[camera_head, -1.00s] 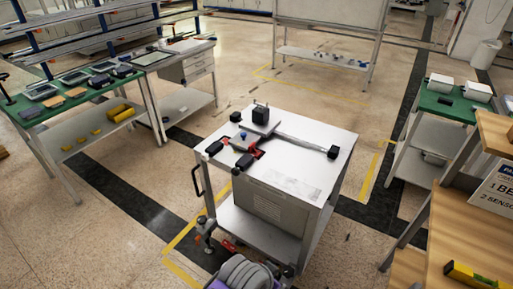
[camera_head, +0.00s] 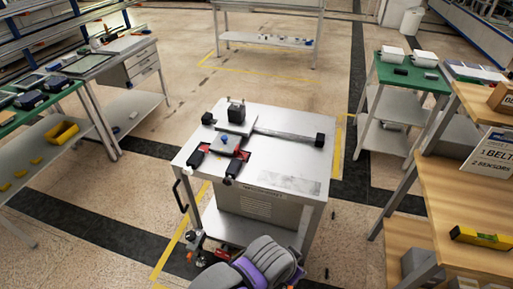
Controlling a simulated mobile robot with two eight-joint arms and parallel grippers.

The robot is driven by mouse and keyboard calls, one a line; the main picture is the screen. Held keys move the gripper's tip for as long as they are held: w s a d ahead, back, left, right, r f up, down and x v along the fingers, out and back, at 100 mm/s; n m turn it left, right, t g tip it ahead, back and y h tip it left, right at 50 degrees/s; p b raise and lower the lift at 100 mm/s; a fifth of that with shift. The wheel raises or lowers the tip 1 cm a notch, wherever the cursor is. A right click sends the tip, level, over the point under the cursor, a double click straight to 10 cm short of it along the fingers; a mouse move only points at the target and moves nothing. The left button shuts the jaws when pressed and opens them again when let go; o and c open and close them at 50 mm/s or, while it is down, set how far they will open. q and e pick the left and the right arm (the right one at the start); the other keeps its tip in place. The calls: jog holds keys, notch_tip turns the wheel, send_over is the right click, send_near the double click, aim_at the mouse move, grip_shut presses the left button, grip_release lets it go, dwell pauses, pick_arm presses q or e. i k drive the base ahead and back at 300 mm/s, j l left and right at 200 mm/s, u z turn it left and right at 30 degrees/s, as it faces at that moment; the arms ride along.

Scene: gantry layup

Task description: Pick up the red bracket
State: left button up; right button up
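Red parts that look like the bracket (camera_head: 243,155) show on top of a white-topped cart (camera_head: 285,170). They lie beside and partly under a small grey plate with a blue knob (camera_head: 225,139). Black blocks (camera_head: 195,160) sit close by at the front left, one of them near the cart's front edge (camera_head: 232,170). The bracket's full outline is hidden by these parts.
A black block on a plate (camera_head: 236,112) and a long bar ending in a black block (camera_head: 320,140) share the cart top. Green-topped tables stand left and right (camera_head: 410,75). A wooden bench (camera_head: 470,200) with a yellow level (camera_head: 480,238) is at the right.

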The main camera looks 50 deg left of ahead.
aim_at(237, 153)
jog(key=i+j+u, duration=0.1)
jog(key=j, duration=0.35)
jog(key=i+j+u, duration=0.15)
jog(key=j, duration=0.25)
jog(key=u, duration=0.5)
jog(key=i+u, duration=0.1)
jog(key=u, duration=0.85)
jog(key=i+u, duration=0.1)
jog(key=u, duration=0.85)
jog(key=i+l+u, duration=0.1)
jog(key=u, duration=0.4)
